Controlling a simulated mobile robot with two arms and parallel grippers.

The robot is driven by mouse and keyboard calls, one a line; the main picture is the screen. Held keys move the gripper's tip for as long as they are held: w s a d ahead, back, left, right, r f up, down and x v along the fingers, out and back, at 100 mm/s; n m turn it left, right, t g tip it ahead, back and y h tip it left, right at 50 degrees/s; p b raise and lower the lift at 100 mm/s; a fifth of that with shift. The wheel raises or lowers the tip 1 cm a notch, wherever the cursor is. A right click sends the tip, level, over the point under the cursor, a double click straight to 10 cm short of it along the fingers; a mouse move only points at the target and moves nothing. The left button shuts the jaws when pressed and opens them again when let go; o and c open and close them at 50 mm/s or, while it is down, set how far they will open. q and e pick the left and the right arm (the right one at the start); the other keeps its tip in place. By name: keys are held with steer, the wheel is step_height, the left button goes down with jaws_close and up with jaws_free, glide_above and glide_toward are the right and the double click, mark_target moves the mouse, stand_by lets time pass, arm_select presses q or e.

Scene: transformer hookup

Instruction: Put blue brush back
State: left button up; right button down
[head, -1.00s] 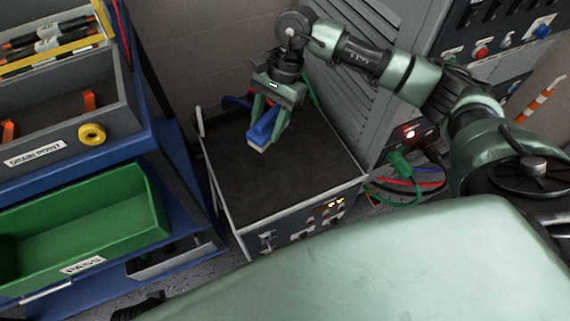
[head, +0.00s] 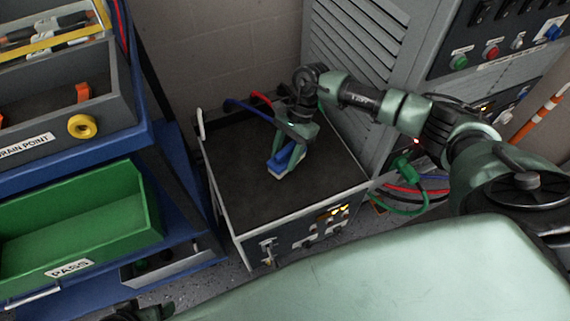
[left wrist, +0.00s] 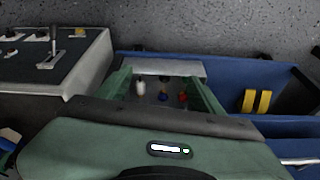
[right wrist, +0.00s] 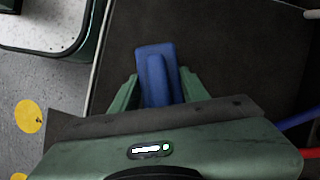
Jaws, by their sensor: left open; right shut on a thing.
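The blue brush (head: 290,158) is between the fingers of my right gripper (head: 289,153), over the dark top of the low metal box (head: 240,205). Its pale end points down and toward the front; I cannot tell whether it touches the top. In the right wrist view the blue brush (right wrist: 157,72) sticks out between the fingers of my right gripper (right wrist: 157,92). In the left wrist view my left gripper (left wrist: 165,85) is open. A grey tray (left wrist: 170,68) with small white, blue and red things shows beyond and between its fingers.
A blue rack at left carries a green PASS bin (head: 75,215) and a grey DRAIN POINT box (head: 60,115) with a yellow ring (head: 82,126). Red and blue cables lie at the metal box's back. A grey cabinet (head: 360,60) stands behind right.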

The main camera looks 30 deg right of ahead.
mark_target(285, 164)
steer(key=shift+f, duration=0.45)
step_height(285, 164, down, 3)
steer(key=shift+f+b, duration=0.2)
steer(key=shift+b, duration=0.15)
arm_select(q)
steer(key=shift+s+r, duration=0.2)
steer(key=shift+r, duration=0.25)
arm_select(e)
steer(key=c, duration=0.7)
jaws_free()
